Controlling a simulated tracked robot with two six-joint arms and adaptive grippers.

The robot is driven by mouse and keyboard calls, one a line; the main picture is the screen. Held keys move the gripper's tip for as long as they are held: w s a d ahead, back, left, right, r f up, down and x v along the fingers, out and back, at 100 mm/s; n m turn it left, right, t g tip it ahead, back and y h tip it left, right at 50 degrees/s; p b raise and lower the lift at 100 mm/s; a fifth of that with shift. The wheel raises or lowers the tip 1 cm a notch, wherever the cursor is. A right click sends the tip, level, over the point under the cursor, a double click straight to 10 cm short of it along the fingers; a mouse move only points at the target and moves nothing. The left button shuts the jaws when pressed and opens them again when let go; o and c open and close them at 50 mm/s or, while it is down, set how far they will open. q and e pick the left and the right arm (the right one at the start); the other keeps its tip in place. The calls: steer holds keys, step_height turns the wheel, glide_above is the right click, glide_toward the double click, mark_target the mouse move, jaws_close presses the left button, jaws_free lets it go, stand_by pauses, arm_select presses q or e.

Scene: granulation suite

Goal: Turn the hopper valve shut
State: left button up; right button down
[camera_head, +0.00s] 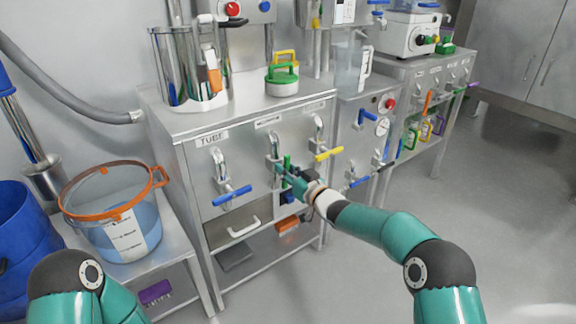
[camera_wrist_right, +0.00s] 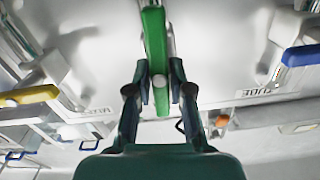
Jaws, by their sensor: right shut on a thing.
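Three lever valves line the front panel of the steel cabinet (camera_head: 195,165): one with a blue handle (camera_head: 232,195), one with a green handle (camera_head: 287,161), one with a yellow handle (camera_head: 329,154). My right gripper (camera_head: 283,170) is at the middle valve, its fingers shut on the green handle. In the right wrist view the green handle (camera_wrist_right: 155,45) runs up and down between the fingers (camera_wrist_right: 159,88). The middle label is too small to read, so I cannot tell which valve is the hopper's. Only my left arm's links show; its gripper is out of view.
In the wrist view, the yellow handle (camera_wrist_right: 30,95) is left and the blue handle (camera_wrist_right: 302,56) right of my gripper. An orange-rimmed bucket (camera_head: 128,205) stands left of the cabinet. The floor (camera_head: 470,210) at right is clear.

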steer(key=m+p, duration=0.3)
steer(key=shift+w+d+r, duration=0.2)
steer(key=shift+d+r, duration=0.15)
steer(key=shift+d+f+m+p, duration=0.1)
steer(key=shift+m+p, duration=0.7)
steer(key=shift+m, duration=0.4)
steer(key=shift+w+d+f+m+p, duration=0.15)
steer(key=shift+m+p, duration=0.25)
steer(key=shift+m, duration=1.15)
steer(key=shift+d+f+m+p, duration=0.15)
steer(key=shift+m+p, duration=0.25)
steer(key=shift+m, duration=1.2)
steer(key=shift+w+f+m+p, duration=0.1)
steer(key=shift+f+m+p, duration=0.25)
steer(key=shift+m, duration=1.5)
steer(key=c, duration=1.1)
jaws_free()
steer(key=shift+o, duration=0.3)
steer(key=shift+a, duration=0.2)
